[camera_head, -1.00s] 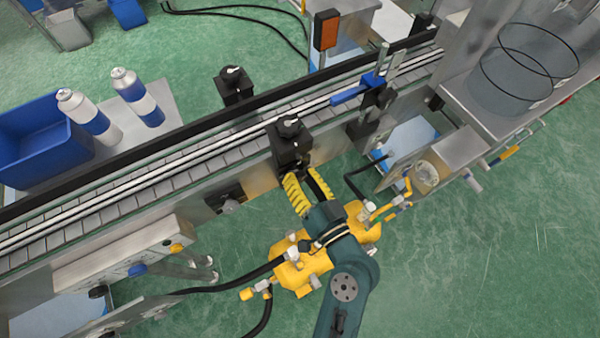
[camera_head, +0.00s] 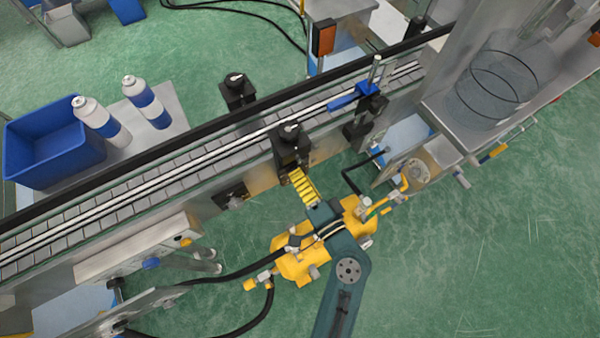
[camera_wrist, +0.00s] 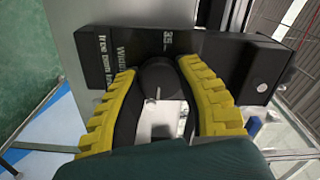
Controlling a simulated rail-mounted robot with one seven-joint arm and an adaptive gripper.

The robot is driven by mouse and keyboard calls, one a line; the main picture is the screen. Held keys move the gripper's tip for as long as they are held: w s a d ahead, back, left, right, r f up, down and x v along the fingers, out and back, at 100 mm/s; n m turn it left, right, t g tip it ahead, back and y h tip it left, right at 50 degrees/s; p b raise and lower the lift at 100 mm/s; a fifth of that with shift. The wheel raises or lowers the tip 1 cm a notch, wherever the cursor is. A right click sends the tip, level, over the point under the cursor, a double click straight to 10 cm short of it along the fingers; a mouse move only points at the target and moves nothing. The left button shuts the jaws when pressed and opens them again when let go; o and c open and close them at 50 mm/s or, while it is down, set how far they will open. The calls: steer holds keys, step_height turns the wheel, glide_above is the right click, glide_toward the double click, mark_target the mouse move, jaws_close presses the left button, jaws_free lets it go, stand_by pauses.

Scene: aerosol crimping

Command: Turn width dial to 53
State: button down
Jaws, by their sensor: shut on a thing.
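The width dial is a round black knob (camera_wrist: 160,82) with a light pointer mark, on a black housing (camera_wrist: 245,66) with white lettering that begins "Wid". In the wrist view, the yellow ribbed fingers of my gripper (camera_wrist: 158,95) stand on both sides of the knob and are shut on it. In the head view, my gripper (camera_head: 297,178) reaches the near side of the black dial block (camera_head: 289,146) at the conveyor's near rail. There the knob between the fingers is hidden. The number on the housing is only partly readable.
The conveyor (camera_head: 150,172) runs diagonally behind my gripper. A second black block (camera_head: 236,90) is on its far rail. A blue clamp-like part (camera_head: 350,97) sits over the belt to the right. A blue bin (camera_head: 52,148) and two spray cans (camera_head: 146,103) stand beyond it.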

steer(key=shift+f+m, duration=0.1)
steer(key=shift+m, duration=0.2)
stand_by(1.6)
steer(key=c, duration=0.6)
jaws_free()
steer(key=shift+w+d, duration=0.1)
steer(key=v, duration=1.2)
